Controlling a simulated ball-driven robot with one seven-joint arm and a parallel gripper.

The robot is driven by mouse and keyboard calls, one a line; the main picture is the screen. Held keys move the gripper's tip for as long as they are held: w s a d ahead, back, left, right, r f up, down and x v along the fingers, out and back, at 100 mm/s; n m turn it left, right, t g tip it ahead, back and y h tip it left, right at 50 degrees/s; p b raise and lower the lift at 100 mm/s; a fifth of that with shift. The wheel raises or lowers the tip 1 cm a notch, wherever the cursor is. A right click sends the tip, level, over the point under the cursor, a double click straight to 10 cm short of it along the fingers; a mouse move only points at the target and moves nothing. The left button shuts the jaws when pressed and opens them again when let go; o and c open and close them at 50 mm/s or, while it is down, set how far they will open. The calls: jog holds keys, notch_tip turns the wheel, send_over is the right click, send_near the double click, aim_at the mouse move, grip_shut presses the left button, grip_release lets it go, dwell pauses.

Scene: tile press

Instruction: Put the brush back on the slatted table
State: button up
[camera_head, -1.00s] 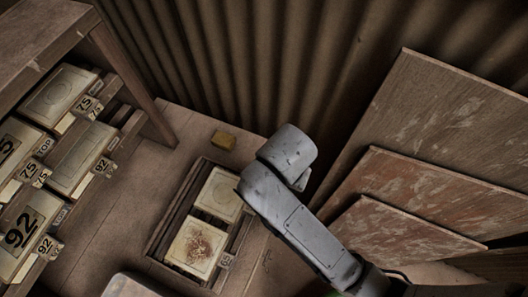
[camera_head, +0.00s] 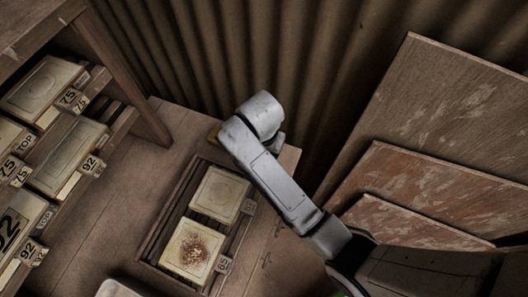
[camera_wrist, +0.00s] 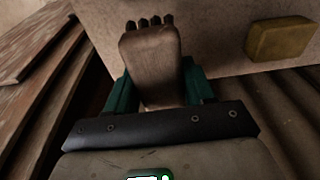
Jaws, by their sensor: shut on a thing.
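The brush (camera_wrist: 152,60) has a brown wooden body and dark bristle tufts at its far end. My gripper (camera_wrist: 157,86) is shut on it, with teal fingers at both sides of the wood. In the wrist view it shows against a pale brown table surface; the gap below it cannot be told. In the head view my arm hides the gripper and brush. The wooden table top (camera_head: 108,205) shows in the head view, with a dark slatted frame (camera_head: 168,218) on it holding two cream tiles, one with a brown patch.
A rack with numbered tiles (camera_head: 68,158) stands left. Leaning boards (camera_head: 440,130) and a corrugated wall (camera_head: 330,60) bound the right and back.

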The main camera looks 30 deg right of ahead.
jog(key=shift+w+d+f, duration=0.1)
jog(key=shift+w+f, duration=0.3)
jog(key=shift+f, duration=0.05)
jog(key=shift+w+f+p, duration=0.1)
jog(key=shift+f+p, duration=0.3)
jog(key=shift+f, duration=1.3)
jog(key=shift+f, duration=0.15)
jog(key=o, duration=1)
jog(key=r, duration=0.8)
jog(key=a+r, duration=0.1)
jog(key=r, duration=0.3)
jog(key=shift+s+r, duration=0.1)
jog(key=shift+s, duration=0.3)
jog(key=s+d+f+n, duration=0.2)
jog(key=s+d+n, duration=0.2)
jog(key=s, duration=0.7)
jog(key=s+d+f+n, duration=0.3)
jog(key=s+d+n, duration=0.2)
jog(key=s, duration=0.6)
jog(key=shift+f+n+y, duration=0.2)
jog(key=shift+n+y, duration=0.2)
jog(key=shift+n, duration=0.1)
